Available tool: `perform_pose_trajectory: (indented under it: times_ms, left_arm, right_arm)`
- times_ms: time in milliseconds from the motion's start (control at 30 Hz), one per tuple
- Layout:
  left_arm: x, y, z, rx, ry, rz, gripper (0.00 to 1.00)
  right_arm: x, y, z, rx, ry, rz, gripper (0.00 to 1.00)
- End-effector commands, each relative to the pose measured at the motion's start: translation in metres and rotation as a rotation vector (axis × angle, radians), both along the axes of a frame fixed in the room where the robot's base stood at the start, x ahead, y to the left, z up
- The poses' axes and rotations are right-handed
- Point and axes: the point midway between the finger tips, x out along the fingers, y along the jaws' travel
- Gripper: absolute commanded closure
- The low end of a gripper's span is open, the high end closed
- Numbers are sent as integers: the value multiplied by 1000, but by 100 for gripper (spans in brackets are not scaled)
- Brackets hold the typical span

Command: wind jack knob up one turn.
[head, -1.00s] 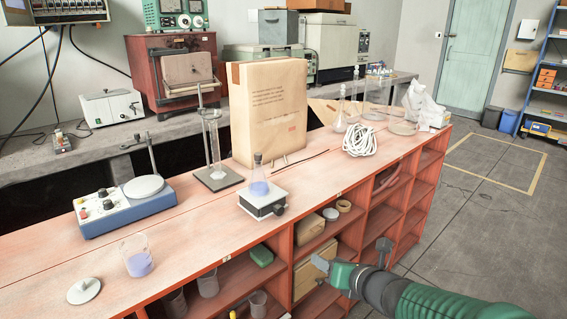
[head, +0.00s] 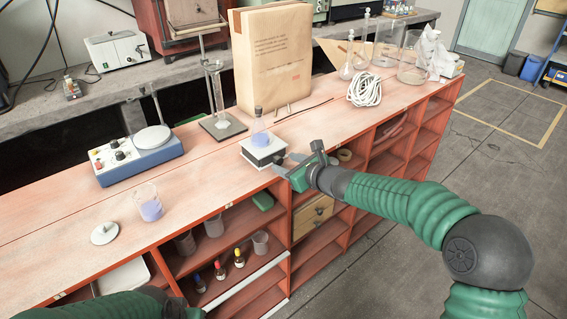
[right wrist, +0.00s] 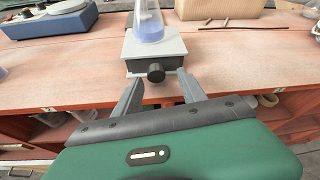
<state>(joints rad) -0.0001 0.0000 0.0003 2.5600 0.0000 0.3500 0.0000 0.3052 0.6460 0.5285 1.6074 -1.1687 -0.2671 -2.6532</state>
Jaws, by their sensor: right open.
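The small jack (head: 262,150), a grey and white box with a flat top, stands on the reddish bench top near its front edge. It also shows in the right wrist view (right wrist: 153,48). A conical flask with pale violet liquid (head: 260,135) stands on it. The jack's dark round knob (right wrist: 155,73) faces my right gripper. My right gripper (head: 284,164) is open at the jack's front; in the right wrist view its fingers (right wrist: 160,80) point at the knob, one to each side. Whether they touch it I cannot tell. My left gripper is out of view.
A blue-based stirrer (head: 140,155), a beaker of violet liquid (head: 149,203) and a white disc (head: 104,233) stand to the left. A measuring cylinder on a stand (head: 217,95) and a paper bag (head: 275,60) are behind. Coiled white cord (head: 365,90) lies right.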

Motion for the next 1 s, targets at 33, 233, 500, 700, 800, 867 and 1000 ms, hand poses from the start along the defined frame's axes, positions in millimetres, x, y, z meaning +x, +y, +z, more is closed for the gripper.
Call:
perform_pose_trajectory:
  times_ms: [33, 233, 500, 700, 800, 867, 1000]
  left_arm:
    - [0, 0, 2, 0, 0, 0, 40]
    - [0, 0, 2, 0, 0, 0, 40]
    - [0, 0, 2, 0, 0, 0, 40]
    - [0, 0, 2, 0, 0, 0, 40]
    - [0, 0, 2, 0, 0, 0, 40]
    - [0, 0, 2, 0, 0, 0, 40]
    - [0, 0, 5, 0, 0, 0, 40]
  right_arm:
    - [6, 6, -2, 4, 1, 3, 51]
    - [17, 13, -7, 0, -1, 1, 51]
    - [17, 11, -7, 1, 0, 1, 61]
    - [17, 11, -7, 1, -1, 0, 87]
    - [17, 11, -7, 0, 0, 0, 100]
    - [17, 10, -7, 0, 0, -1, 100]
    - [17, 10, -5, 4, 3, -1, 100]
